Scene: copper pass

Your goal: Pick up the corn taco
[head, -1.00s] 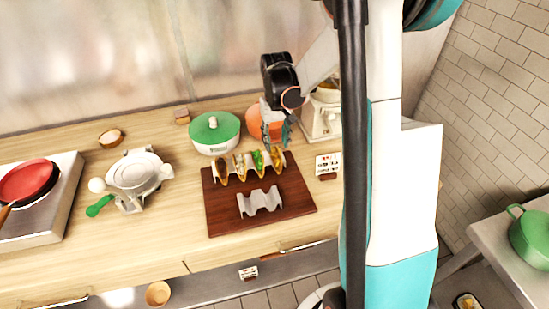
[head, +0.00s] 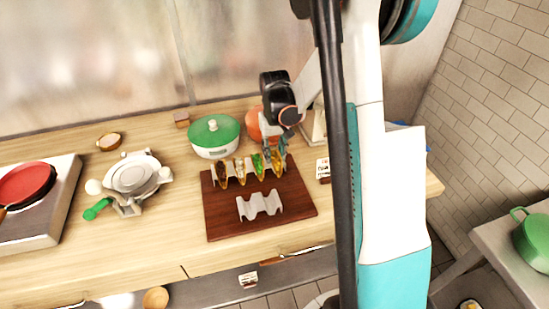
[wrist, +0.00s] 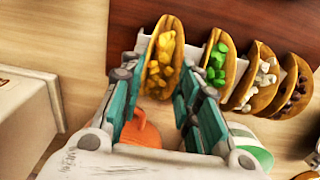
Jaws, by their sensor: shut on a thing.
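The corn taco (wrist: 164,50), a folded shell with yellow kernels, stands upright at the left end of a row of tacos in the wrist view. In the head view my gripper (head: 275,153) reaches down from above at that end.
A green-filled taco (wrist: 219,62) stands close beside my right finger, with two more tacos beyond it. A second, empty holder (head: 260,206) sits on the dark board (head: 222,221). A green-lidded pot (head: 214,135) and an orange pot (head: 254,125) stand behind.

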